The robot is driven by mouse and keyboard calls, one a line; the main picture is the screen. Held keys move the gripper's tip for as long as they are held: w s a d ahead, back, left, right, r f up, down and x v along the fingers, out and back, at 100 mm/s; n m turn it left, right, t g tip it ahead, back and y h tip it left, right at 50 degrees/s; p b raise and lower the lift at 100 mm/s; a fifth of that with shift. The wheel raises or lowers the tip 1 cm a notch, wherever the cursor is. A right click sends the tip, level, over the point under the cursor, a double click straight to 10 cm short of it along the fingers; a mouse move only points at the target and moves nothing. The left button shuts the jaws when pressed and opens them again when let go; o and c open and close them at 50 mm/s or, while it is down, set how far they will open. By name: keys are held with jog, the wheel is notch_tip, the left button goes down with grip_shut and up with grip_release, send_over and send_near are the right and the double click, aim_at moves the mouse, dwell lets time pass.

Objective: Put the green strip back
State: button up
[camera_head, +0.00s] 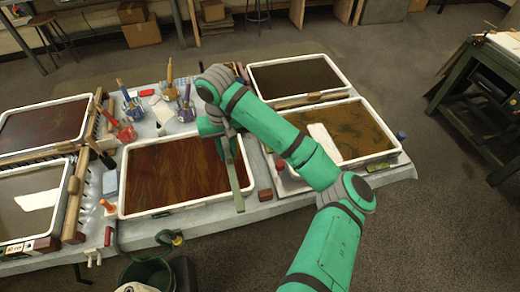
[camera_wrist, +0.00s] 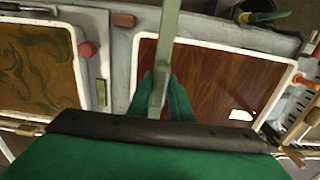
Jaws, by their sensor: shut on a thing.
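A long pale green strip (camera_head: 236,172) is in my gripper (camera_head: 222,130), which is shut on it. In the head view the strip runs from the gripper toward the front, over the right side of the tray (camera_head: 122,190) of red-brown liquid. In the wrist view the strip (camera_wrist: 168,32) rises from between the green fingers (camera_wrist: 160,92) to the top edge. Its lower end is partly hidden by my gripper. I cannot tell how high it is above the tray rim.
A tray of olive, swirled liquid (camera_head: 398,150) stands right, a dark tray (camera_head: 345,82) behind it. A red-brown block (camera_head: 265,195) and a small green piece (camera_wrist: 101,93) lie between the front trays. Jars with brushes (camera_head: 187,112) stand behind the red-brown tray.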

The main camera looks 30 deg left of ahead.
jog(key=shift+w+a+f, duration=0.1)
jog(key=shift+w+f, duration=3.1)
jog(key=shift+w, duration=0.2)
jog(key=shift+w+f, duration=3.2)
jog(key=shift+w, duration=0.2)
jog(key=o, duration=0.6)
jog(key=shift+f, duration=0.15)
jog(key=shift+c, duration=0.2)
jog(key=o, duration=0.4)
jog(key=shift+c, duration=0.2)
notch_tip(320, 180, up, 12)
jog(key=shift+r, duration=0.2)
